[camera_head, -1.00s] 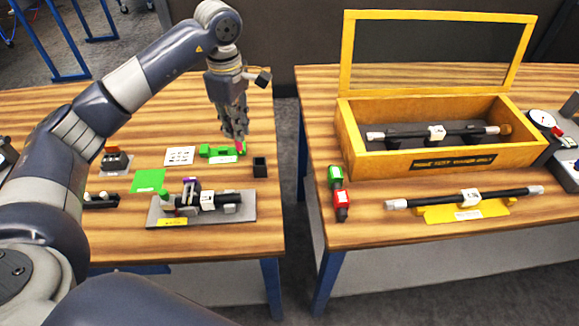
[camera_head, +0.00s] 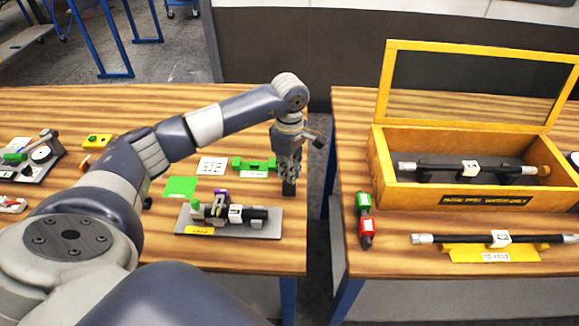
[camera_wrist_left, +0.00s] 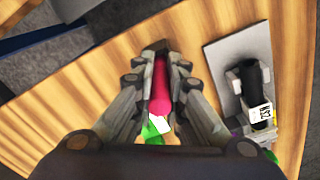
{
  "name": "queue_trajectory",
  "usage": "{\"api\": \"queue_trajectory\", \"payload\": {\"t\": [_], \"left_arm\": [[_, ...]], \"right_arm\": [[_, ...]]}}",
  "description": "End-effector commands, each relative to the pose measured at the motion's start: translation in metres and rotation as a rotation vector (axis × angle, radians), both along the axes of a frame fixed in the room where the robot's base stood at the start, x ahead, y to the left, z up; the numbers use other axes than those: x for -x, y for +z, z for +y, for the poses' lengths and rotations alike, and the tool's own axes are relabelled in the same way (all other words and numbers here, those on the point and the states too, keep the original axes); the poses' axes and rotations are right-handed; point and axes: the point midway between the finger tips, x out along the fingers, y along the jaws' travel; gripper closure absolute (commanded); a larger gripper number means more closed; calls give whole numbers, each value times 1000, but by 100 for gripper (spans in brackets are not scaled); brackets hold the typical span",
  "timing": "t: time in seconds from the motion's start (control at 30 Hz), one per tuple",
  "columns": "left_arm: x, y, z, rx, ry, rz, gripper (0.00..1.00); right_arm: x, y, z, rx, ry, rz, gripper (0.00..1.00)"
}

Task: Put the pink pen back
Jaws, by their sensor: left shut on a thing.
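The pink pen (camera_wrist_left: 160,92) is between the fingers of my left gripper (camera_wrist_left: 160,72) in the left wrist view, and the gripper is shut on it. In the head view my left gripper (camera_head: 288,177) points down at the right side of the left table, and its fingers hide the pen. A small black square cup (camera_head: 289,189) stands right below the fingertips. Part of a dark shape, likely this cup, shows past the pen's far end in the wrist view (camera_wrist_left: 160,46). I cannot tell whether the pen is inside it. My right gripper is not in view.
A green stand (camera_head: 241,163) is left of the cup. A grey plate (camera_head: 270,229) with a black shaft lies in front. A gap separates this table from the right table, which has a yellow open-lidded box (camera_head: 380,165) and a shaft on a yellow rest (camera_head: 495,254).

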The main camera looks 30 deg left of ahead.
Motion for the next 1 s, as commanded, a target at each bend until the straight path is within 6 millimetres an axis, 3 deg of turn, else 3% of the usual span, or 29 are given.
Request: {"api": "queue_trajectory", "payload": {"t": [0.3, 0.33, 0.4, 0.43, 0.87, 1.0], "left_arm": [[-1, -4, 0, 0, 0, -2, 100], [-1, -4, 0, 0, 0, -2, 86], [-1, -3, 0, 0, 0, -2, 70], [-1, -3, 0, 0, 0, -2, 69], [-1, 3, 0, 1, 0, -4, 69], [-2, 23, 0, 0, 0, -8, 69]], "right_arm": [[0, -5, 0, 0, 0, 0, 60], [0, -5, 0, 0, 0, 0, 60], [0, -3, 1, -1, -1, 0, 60], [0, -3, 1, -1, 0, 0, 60], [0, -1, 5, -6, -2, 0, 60], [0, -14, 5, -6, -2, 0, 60]]}}
